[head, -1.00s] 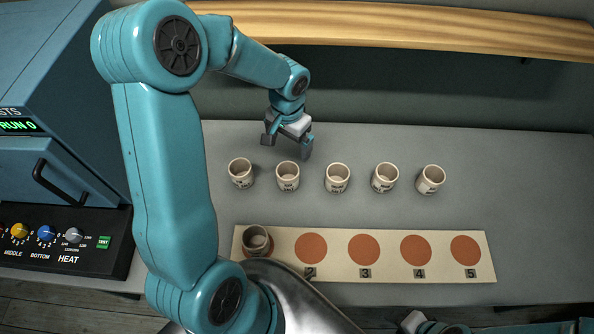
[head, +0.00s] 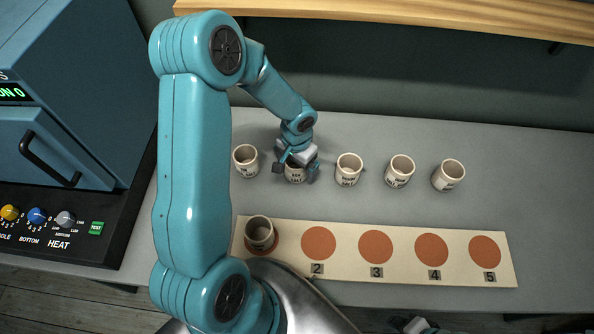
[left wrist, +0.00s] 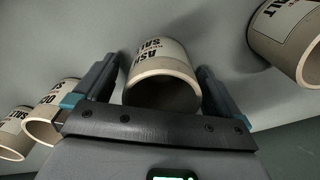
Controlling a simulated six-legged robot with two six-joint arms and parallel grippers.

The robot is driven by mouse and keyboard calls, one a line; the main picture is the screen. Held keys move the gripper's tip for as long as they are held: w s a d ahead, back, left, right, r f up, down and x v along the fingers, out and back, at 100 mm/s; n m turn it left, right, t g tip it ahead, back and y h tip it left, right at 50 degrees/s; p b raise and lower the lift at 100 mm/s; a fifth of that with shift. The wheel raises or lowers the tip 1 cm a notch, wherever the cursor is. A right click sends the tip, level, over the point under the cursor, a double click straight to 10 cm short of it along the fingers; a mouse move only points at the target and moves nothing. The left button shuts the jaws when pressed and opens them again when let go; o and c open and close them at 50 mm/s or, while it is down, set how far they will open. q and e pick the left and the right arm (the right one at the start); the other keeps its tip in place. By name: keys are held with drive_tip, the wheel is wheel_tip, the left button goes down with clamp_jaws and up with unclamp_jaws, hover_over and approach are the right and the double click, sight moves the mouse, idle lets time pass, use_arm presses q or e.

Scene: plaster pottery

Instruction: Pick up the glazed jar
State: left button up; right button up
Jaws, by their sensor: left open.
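A row of pale jars with dark lettering stands on the grey bench in the head view. My left gripper (head: 296,171) is open over the second jar from the left (head: 295,175), which it partly hides. In the left wrist view this jar (left wrist: 160,70), lettered ASH and SALT, sits between the two spread fingers (left wrist: 157,78), with a gap at each side. Another jar (head: 259,232), with a darker inside, stands on the first spot of the numbered board. I cannot tell from the pictures which jar is glazed. Part of my right arm's end (head: 412,325) shows at the bottom edge.
Neighbouring jars stand left (head: 246,160) and right (head: 349,169) of the gripper, with two more (head: 400,171) (head: 448,175) further right. The board (head: 345,268) has bare spots 2 to 5. A kiln (head: 65,90) is at left; a wooden shelf (head: 430,14) runs above.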

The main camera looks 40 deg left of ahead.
use_arm(q)
drive_tip(key=shift+s+a+f, duration=0.1)
drive_tip(key=shift+f, duration=0.6)
drive_tip(key=shift+s+r, duration=0.1)
drive_tip(key=shift+r, duration=0.05)
drive_tip(key=c, duration=1.2)
